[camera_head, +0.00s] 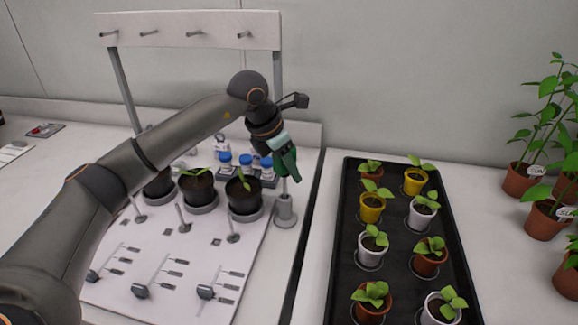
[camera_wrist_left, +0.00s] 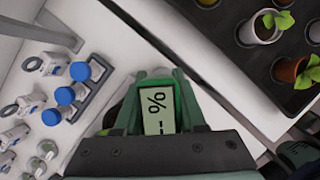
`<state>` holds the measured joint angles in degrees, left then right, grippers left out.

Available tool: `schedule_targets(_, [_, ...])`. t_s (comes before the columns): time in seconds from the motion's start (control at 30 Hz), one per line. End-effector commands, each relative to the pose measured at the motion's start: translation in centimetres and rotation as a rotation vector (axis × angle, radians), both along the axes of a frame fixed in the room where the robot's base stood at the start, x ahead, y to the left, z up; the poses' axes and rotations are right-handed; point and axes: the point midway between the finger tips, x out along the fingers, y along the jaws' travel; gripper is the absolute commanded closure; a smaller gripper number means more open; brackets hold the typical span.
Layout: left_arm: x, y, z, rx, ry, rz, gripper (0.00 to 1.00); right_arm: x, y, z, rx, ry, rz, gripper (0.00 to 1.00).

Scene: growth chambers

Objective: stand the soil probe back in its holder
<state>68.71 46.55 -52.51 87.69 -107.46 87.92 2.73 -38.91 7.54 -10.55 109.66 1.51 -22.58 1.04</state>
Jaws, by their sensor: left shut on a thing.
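My left gripper (camera_head: 287,163) is shut on the soil probe, above the holder, at the right edge of the white bench panel. In the left wrist view the probe's green head with a pale "%" display (camera_wrist_left: 157,108) sits between the fingers of this gripper (camera_wrist_left: 157,90). The holder (camera_head: 285,211) is a grey upright cylinder on a round base. A thin grey rod (camera_head: 285,187) shows between the gripper and the holder's top; I cannot tell how deep it reaches. My right gripper is not in view.
Blue-capped bottles (camera_head: 244,161) in a rack stand just left of the gripper, with dark pots (camera_head: 244,194) in front. A black tray (camera_head: 338,262) of potted seedlings lies to the right. A hook rail (camera_head: 190,30) stands behind. More potted plants (camera_head: 545,218) stand at far right.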

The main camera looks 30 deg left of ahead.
Motion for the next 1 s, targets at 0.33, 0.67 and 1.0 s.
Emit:
schedule_targets(0.33, [0.0, 0.0, -1.2, 0.0, 0.0, 0.0, 1.0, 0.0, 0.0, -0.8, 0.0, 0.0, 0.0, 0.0])
schedule_targets(0.67, [0.0, 0.0, -2.2, 0.0, 0.0, 0.0, 1.0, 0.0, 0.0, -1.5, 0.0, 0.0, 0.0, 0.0])
schedule_targets(1.0, [0.0, 0.0, -3.2, 0.0, 0.0, 0.0, 1.0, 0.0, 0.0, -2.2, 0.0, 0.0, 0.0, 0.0])
